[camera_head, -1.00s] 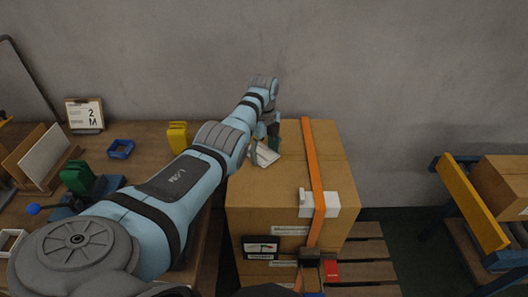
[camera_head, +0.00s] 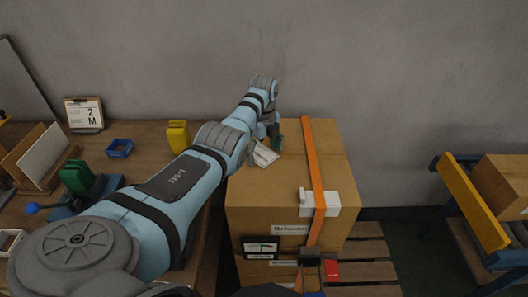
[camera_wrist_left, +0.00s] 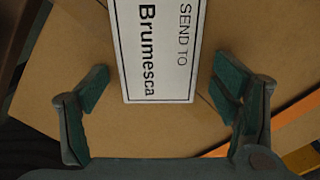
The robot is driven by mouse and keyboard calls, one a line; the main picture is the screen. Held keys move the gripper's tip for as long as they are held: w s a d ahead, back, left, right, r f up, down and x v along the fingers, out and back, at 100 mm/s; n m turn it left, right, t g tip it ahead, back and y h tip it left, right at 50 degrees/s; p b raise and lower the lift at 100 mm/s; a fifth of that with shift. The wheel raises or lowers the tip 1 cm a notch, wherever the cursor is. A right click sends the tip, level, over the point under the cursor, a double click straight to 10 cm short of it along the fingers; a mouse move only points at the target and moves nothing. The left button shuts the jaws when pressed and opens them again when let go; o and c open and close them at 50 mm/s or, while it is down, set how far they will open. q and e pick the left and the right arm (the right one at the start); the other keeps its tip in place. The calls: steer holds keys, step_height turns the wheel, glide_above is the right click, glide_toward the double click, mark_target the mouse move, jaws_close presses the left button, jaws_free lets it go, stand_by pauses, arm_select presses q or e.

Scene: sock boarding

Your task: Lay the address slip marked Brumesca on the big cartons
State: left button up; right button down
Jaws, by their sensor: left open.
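The white address slip (camera_head: 264,154) lies on the top of the upper big carton (camera_head: 270,205), near its left edge. In the left wrist view the slip (camera_wrist_left: 157,45) reads "SEND TO Brumesca" and looks flat on brown cardboard. My left gripper (camera_head: 273,142) is over the carton top at the slip in the head view. In the left wrist view its fingers (camera_wrist_left: 162,85) are wide apart, one on each side of the slip, with gaps between. The arm hides part of the carton's left side. My right gripper is not seen.
An orange strap (camera_head: 313,160) with a white block (camera_head: 329,203) crosses the carton. The cartons stand on a wooden pallet (camera_head: 368,248). A wooden bench (camera_head: 140,155) at left holds a yellow container (camera_head: 178,137) and blue tray (camera_head: 120,148). A yellow-railed cart (camera_head: 470,205) stands at right.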

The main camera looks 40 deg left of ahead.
mark_target(264, 156)
arm_select(q)
step_height(264, 156, up, 13)
steer(key=p, duration=0.2)
steer(key=shift+f, duration=0.15)
